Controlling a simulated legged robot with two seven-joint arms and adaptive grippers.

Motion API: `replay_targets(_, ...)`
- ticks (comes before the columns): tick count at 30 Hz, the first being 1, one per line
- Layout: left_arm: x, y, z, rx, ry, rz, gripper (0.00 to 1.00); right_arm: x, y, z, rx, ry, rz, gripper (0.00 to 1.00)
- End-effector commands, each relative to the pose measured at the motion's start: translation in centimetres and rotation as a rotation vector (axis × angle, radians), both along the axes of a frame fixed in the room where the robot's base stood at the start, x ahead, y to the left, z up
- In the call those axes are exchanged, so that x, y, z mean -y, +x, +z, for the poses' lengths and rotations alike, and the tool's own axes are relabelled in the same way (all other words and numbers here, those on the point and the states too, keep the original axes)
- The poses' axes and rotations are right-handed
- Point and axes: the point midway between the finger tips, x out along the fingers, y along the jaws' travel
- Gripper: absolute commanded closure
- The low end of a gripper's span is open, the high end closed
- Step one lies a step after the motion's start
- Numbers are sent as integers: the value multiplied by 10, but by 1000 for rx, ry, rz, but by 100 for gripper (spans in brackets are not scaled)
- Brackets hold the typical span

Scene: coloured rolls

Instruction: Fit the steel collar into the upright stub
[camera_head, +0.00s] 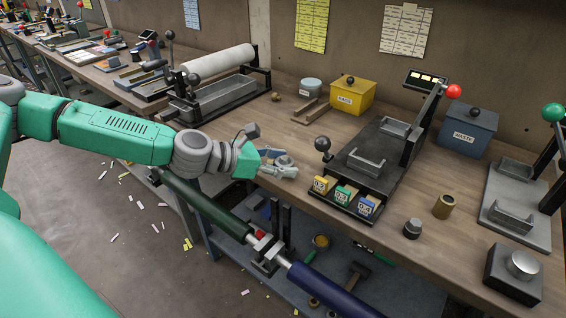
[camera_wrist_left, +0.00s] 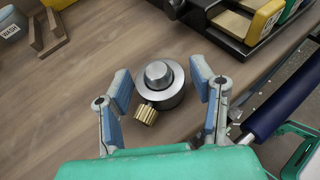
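In the left wrist view a grey steel collar (camera_wrist_left: 173,95) with a knurled brass screw (camera_wrist_left: 145,115) sits around a short round upright stub (camera_wrist_left: 158,73) on the wooden bench. I cannot tell how far down the collar sits. My left gripper (camera_wrist_left: 161,70) is open, with one finger on each side of the collar and a gap at both sides. In the head view my left gripper (camera_head: 284,166) is over the bench's front edge, and it largely hides the collar there. My right gripper is not in view.
A black press base (camera_head: 375,165) with small coloured boxes stands right of the gripper. A yellow bin (camera_head: 352,98) and wooden strips (camera_head: 308,111) lie behind. A green roll (camera_head: 205,205) and a blue roll (camera_head: 330,292) hang along the bench front. A black block (camera_head: 513,277) stands far right.

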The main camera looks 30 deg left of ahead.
Motion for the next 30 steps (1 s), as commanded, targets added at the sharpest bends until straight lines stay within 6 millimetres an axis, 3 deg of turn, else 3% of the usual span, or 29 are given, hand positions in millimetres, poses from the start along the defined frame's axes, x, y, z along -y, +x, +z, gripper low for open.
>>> replay_targets(17, -5, -4, 1, -1, -1, 3, 41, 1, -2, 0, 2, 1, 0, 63)
replay_targets(30, -42, -59, 2, -3, -6, 3, 41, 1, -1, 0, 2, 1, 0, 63)
